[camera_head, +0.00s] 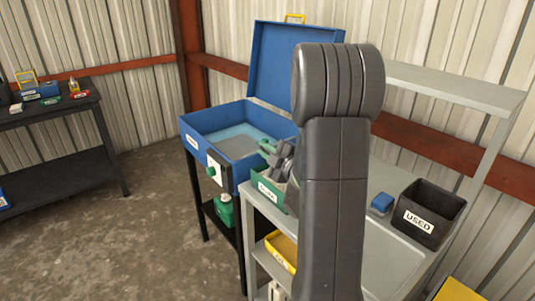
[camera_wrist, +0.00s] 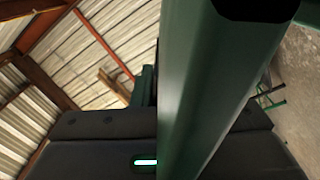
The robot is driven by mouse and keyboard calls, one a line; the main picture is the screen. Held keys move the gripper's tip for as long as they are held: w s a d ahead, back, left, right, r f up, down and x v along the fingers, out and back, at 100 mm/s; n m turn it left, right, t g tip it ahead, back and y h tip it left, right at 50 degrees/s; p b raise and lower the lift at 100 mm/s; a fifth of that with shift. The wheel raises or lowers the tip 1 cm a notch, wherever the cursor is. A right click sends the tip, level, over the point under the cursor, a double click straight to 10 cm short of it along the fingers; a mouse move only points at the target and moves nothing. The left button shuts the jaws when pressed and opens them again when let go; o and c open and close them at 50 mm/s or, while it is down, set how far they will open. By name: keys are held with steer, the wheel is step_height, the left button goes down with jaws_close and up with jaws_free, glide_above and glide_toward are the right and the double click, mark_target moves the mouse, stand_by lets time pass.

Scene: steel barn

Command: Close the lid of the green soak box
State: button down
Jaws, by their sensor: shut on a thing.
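The green soak box (camera_head: 266,190) stands on the grey bench at the centre of the head view. It has a white label on its front, and my arm hides most of it. My gripper (camera_head: 278,158) is just above the box, partly behind my arm. In the wrist view a long green panel (camera_wrist: 215,90), which looks like the box's lid, runs close across the picture between the dark jaws. My gripper is shut on it. The lid's exact angle and its hinge are hidden.
A blue washer basin (camera_head: 235,150) with its blue lid (camera_head: 275,65) raised stands left of the bench. A black bin marked USED (camera_head: 432,208) and a small blue object (camera_head: 382,203) are on the right. A yellow bin (camera_head: 281,250) is below. A dark table (camera_head: 60,108) stands far left.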

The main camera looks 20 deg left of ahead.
steer(key=c, duration=1.5)
jaws_free()
steer(key=shift+b+v, duration=1.05)
steer(key=shift+v, duration=5.85)
steer(key=shift+c, duration=0.3)
